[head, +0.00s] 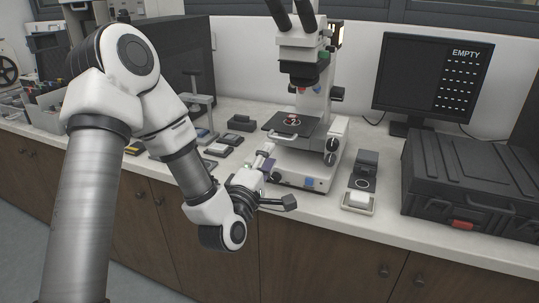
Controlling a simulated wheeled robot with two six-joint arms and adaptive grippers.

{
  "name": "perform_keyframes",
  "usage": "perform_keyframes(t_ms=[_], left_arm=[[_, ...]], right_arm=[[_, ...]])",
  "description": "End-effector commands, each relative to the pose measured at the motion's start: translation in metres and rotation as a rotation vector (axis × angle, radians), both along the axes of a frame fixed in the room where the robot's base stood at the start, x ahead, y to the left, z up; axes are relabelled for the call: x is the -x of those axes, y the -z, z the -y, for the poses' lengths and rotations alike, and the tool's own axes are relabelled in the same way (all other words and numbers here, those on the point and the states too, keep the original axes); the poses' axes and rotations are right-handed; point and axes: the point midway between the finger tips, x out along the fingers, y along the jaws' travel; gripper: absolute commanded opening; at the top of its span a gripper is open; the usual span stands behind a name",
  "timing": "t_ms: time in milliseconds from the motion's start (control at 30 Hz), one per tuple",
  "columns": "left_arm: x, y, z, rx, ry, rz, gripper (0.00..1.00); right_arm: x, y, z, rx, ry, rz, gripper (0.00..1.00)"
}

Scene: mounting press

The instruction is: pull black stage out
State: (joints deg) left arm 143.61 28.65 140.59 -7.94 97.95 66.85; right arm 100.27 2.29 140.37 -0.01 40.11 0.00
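A flat black stage (276,123) sits on the white microscope, under its dark objective, with a small round item with red on it (292,121) on top. My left arm comes in from the left, and my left gripper (264,168) is at the front left of the microscope, just below and in front of the stage. Whether it touches the stage or the microscope base, I cannot tell. Its fingers are small and partly turned away, so their opening is unclear. My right gripper is not in view.
A monitor (430,75) reading EMPTY stands at the back right, beside a large black case (470,180). A small black device (365,165) and a white tray (357,203) lie right of the microscope. Small dark blocks and a grey stand (198,99) are on the left.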

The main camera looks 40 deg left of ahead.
Motion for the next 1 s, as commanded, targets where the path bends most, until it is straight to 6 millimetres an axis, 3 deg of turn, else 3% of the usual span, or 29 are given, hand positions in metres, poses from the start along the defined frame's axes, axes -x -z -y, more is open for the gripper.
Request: perform_keyframes(t_ms=[33, 133, 267, 400, 500, 733, 900, 1000], left_arm=[[0.000, 0.000, 0.000, -0.002, 0.000, 0.000, 0.51], [0.000, 0.000, 0.000, -0.057, -0.010, -0.013, 0.87], [0.000, -0.005, -0.003, -0.275, -0.063, -0.043, 0.88], [-0.005, -0.021, -0.009, -0.610, -0.166, -0.079, 0.88], [-0.010, -0.036, -0.011, -0.860, -0.234, -0.141, 0.88], [-0.021, -0.054, -0.009, -1.369, -0.295, -0.335, 0.88], [-0.013, -0.041, -0.001, -1.474, -0.199, -0.441, 0.88], [-0.004, -0.025, 0.002, -1.488, -0.148, -0.483, 0.88]], right_arm=[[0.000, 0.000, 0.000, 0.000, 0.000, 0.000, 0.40], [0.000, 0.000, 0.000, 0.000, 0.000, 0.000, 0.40], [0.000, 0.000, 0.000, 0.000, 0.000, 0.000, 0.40], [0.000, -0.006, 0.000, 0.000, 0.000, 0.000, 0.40], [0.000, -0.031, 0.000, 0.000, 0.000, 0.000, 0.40], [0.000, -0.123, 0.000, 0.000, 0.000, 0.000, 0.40], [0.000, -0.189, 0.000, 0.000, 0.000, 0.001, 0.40], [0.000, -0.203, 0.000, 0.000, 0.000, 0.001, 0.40]])
